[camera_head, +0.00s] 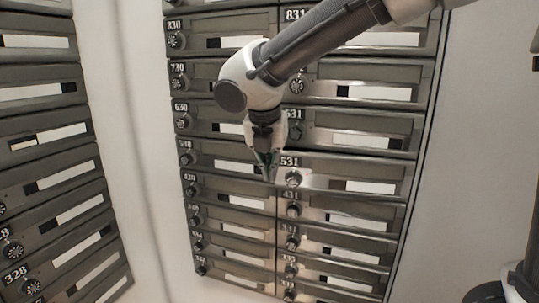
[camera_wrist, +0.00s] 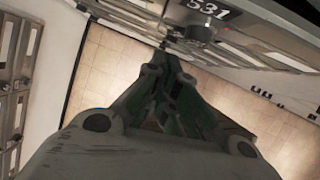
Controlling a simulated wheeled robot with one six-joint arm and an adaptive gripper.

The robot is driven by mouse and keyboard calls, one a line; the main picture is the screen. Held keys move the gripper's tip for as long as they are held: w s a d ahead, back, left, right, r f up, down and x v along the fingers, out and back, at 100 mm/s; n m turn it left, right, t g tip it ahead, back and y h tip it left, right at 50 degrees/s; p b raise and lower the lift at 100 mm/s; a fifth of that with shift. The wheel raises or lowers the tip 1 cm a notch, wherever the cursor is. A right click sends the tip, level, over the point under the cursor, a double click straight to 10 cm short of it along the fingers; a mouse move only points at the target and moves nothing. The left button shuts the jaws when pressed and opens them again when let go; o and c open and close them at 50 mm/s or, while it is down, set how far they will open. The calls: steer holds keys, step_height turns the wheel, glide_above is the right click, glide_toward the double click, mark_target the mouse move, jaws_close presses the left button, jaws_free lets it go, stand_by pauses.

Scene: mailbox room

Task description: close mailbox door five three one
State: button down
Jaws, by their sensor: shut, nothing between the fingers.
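Mailbox door 531 (camera_head: 345,178) is in the right column of the mailbox bank in the head view, with its number at its upper left and a round dial lock (camera_head: 293,179) below the number. It looks about flush with its neighbours, though I cannot tell whether it is fully closed. My gripper (camera_head: 268,170) points down just left of the number 531, near the seam between the two columns. In the wrist view its fingers (camera_wrist: 170,60) are together and empty, with the tips close to the door marked 531 (camera_wrist: 225,18).
Doors 631 (camera_head: 350,135) above and 431 (camera_head: 350,212) below sit close to door 531. Another bank of mailboxes (camera_head: 50,150) stands at the left. A plain wall (camera_head: 470,160) is at the right. The wrist view shows tiled floor (camera_wrist: 105,70) below.

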steer(key=w+d+f, duration=0.1)
steer(key=w+f, duration=0.2)
steer(key=w, duration=0.2)
steer(key=shift+w+f, duration=0.2)
steer(key=shift+f, duration=0.2)
steer(key=shift+d, duration=0.1)
